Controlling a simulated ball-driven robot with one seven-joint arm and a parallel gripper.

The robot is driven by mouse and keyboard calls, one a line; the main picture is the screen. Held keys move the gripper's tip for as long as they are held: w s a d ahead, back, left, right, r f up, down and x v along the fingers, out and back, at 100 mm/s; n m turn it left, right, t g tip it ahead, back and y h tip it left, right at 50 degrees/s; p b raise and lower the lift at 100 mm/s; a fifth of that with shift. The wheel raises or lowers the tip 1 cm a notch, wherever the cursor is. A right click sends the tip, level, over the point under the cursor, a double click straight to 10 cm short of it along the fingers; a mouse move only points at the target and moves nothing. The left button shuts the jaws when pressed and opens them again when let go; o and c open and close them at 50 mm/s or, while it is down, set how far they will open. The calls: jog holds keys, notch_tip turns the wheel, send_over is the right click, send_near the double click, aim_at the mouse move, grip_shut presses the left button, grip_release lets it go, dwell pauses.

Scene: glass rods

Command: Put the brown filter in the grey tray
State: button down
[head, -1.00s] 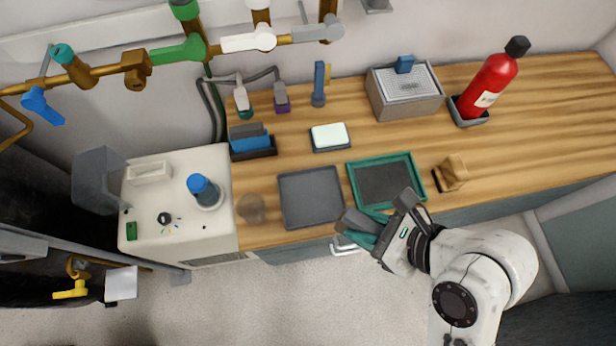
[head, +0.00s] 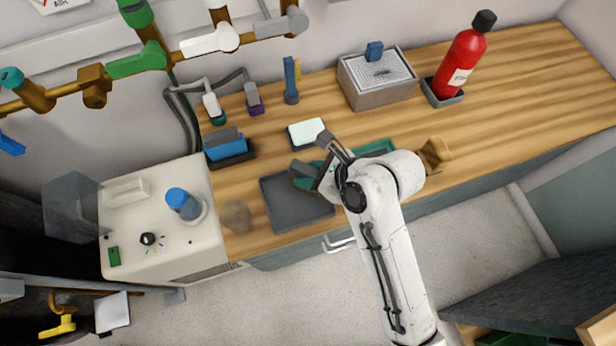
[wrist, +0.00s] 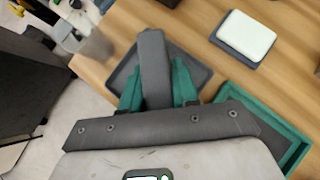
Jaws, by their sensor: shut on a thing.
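The dark grey tray (head: 285,214) lies near the front edge of the wooden counter; it also shows behind my gripper in the wrist view (wrist: 120,74). My gripper (head: 306,176) is over the tray's back right part. Its teal fingers (wrist: 155,84) are shut on a long dark grey block (wrist: 152,55), which points away from me over the tray. I cannot tell whether the block touches the tray. The only clearly brown loose piece is a tan folded thing (head: 436,153), right of the green-rimmed tray (head: 375,148); I cannot tell whether it is the filter.
A brownish see-through vessel (head: 237,217) stands left of the grey tray. A white pad in a dark dish (head: 306,131) lies behind it. A rack with blue and grey pieces (head: 228,148) is at the back left. A red extinguisher (head: 462,62) stands at the back right.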

jog(key=shift+w+a+f, duration=0.15)
jog(key=shift+w+f, duration=0.1)
jog(key=shift+f, duration=1.65)
jog(key=c, duration=0.8)
grip_release()
jog(key=shift+f, duration=0.1)
jog(key=shift+c, duration=0.2)
jog(key=v, duration=1.2)
jog(key=shift+p, duration=0.3)
